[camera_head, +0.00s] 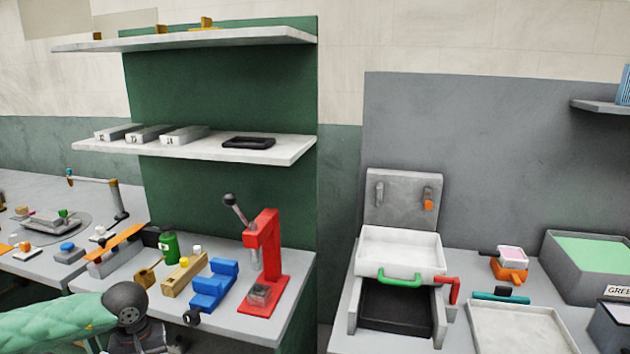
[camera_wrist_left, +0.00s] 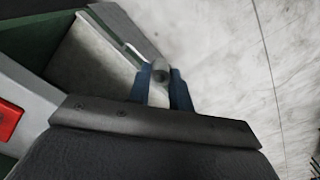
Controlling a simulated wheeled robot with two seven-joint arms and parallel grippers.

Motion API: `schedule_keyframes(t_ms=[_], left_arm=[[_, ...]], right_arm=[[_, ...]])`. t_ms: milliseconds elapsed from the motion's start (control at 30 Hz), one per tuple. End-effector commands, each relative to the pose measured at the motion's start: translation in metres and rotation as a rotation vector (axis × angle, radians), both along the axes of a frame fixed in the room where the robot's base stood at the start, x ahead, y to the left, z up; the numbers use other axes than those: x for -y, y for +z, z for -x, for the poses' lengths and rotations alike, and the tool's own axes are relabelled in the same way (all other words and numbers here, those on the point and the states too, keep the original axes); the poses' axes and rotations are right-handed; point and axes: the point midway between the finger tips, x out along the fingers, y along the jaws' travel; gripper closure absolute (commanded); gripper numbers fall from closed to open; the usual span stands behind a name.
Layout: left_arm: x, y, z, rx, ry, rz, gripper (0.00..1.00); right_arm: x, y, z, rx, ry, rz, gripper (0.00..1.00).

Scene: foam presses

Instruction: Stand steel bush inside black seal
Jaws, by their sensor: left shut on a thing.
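The steel bush (camera_wrist_left: 161,69) is a small grey cylinder with a dark hole in its end, seen in the left wrist view. My left gripper (camera_wrist_left: 162,88) is shut on it, with one blue finger on each side. In the head view my left arm comes in at the lower left; its gripper and the bush cannot be made out there. A small round black piece (camera_head: 191,318) sits at the near end of the blue fixture (camera_head: 213,286) on the bench. I cannot tell whether it is the black seal. My right gripper is in neither view.
A red press (camera_head: 264,250) stands at the bench's right side. A wooden block (camera_head: 183,275) and a green bottle (camera_head: 168,246) stand left of the blue fixture. A white tray with a green handle (camera_head: 400,277) is on the right bench. Shelves (camera_head: 200,146) hang above.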

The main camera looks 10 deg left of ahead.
Motion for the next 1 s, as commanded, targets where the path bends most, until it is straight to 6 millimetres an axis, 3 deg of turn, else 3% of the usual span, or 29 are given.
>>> schedule_keyframes(t_ms=[200,533,800,1000], left_arm=[[0.046,-0.045,-0.012,0.003,-0.29,0.004,1.0],[0.134,-0.081,-0.034,0.005,-0.428,0.003,1.0],[0.218,-0.076,-0.056,0.006,-0.531,0.002,1.0],[0.254,-0.051,-0.076,0.005,-0.573,0.0,1.0]], right_arm=[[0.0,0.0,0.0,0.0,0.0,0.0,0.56],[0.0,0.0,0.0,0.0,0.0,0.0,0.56],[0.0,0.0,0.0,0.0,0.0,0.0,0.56],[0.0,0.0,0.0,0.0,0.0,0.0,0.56]])
